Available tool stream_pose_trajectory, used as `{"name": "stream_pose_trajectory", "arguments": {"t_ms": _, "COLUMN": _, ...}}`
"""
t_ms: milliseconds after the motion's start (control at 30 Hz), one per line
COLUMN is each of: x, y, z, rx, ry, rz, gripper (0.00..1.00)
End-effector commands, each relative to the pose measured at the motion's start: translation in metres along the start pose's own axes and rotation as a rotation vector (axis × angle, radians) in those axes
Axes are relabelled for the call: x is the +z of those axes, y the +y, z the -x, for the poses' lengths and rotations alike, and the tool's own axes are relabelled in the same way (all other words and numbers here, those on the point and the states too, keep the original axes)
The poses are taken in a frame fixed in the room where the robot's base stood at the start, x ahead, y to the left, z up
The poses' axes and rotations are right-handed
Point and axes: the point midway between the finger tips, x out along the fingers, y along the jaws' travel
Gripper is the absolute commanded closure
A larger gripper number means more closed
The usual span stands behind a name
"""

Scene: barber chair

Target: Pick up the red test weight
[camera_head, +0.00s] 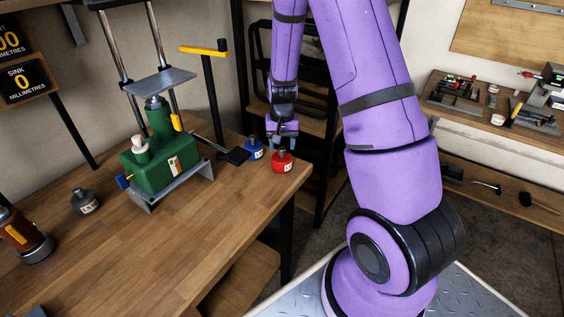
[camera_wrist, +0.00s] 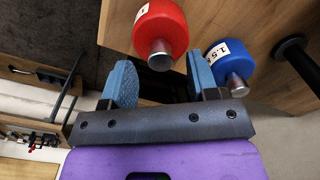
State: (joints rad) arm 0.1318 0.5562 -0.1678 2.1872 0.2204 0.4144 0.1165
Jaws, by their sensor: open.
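The red test weight (camera_head: 283,161) stands upright near the right corner of the wooden workbench. In the wrist view the red weight (camera_wrist: 160,28) shows its label and metal knob, at the top and just beyond the fingertips. My gripper (camera_head: 284,138) hangs just above and behind it in the head view. In the wrist view my gripper (camera_wrist: 160,75) has its two blue-padded fingers apart with nothing between them. The blue test weight (camera_head: 254,149) stands just left of the red one; in the wrist view it (camera_wrist: 227,62) is close to the right finger.
A green jack press (camera_head: 160,150) stands on the bench (camera_head: 110,240), with a black lever (camera_head: 234,155) to its right. A dark weight (camera_head: 84,201) sits further left. A black post (camera_head: 212,95) with a yellow handle rises behind. The front bench area is clear.

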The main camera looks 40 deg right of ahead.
Motion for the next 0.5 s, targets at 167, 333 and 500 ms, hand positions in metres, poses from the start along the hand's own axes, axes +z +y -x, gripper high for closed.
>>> {"name": "stream_pose_trajectory", "arguments": {"t_ms": 167, "x": 0.0, "y": 0.0, "z": -0.021, "rx": 0.0, "ry": -0.001, "rz": -0.002, "gripper": 0.46}}
{"name": "stream_pose_trajectory", "arguments": {"t_ms": 333, "x": -0.001, "y": 0.0, "z": -0.026, "rx": -0.001, "ry": 0.001, "rz": -0.001, "gripper": 0.46}}
{"name": "stream_pose_trajectory", "arguments": {"t_ms": 500, "x": -0.001, "y": 0.0, "z": -0.026, "rx": -0.001, "ry": 0.001, "rz": -0.001, "gripper": 0.51}}
